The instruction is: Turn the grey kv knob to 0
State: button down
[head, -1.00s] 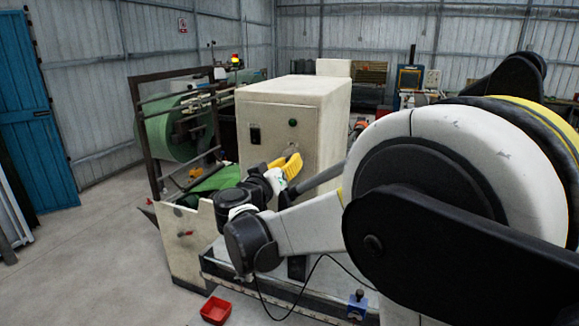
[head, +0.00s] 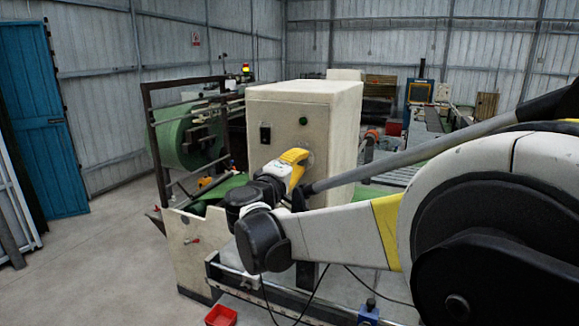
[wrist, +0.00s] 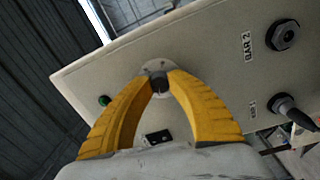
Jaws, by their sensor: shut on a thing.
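The grey kv knob (wrist: 158,83) sits on a round light plate on the beige cabinet's front panel. In the wrist view my gripper (wrist: 160,80) has its two yellow fingertips closed on either side of the knob, touching it. The fingers cover most of the knob, and its pointer and any scale cannot be read. In the head view my gripper (head: 301,157) is against the cabinet front (head: 285,155), below the green button, and hides much of the knob.
A green button (wrist: 104,101) and a black switch (wrist: 157,137) are on the same panel. A socket (wrist: 283,35) labelled BAR 2 and a plugged connector (wrist: 288,108) are at the right. A green roll (head: 180,135) stands behind left. A red tray (head: 220,315) lies in front.

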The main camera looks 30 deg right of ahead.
jog(key=n+b, duration=0.1)
jog(key=n, duration=0.4)
jog(key=shift+f+n, duration=0.1)
jog(key=shift+n, duration=0.2)
jog(key=n+b, duration=0.1)
jog(key=n, duration=0.4)
jog(key=shift+t, duration=0.3)
jog(key=shift+n, duration=0.3)
jog(key=c, duration=1.2)
grip_release()
jog(key=v, duration=1.2)
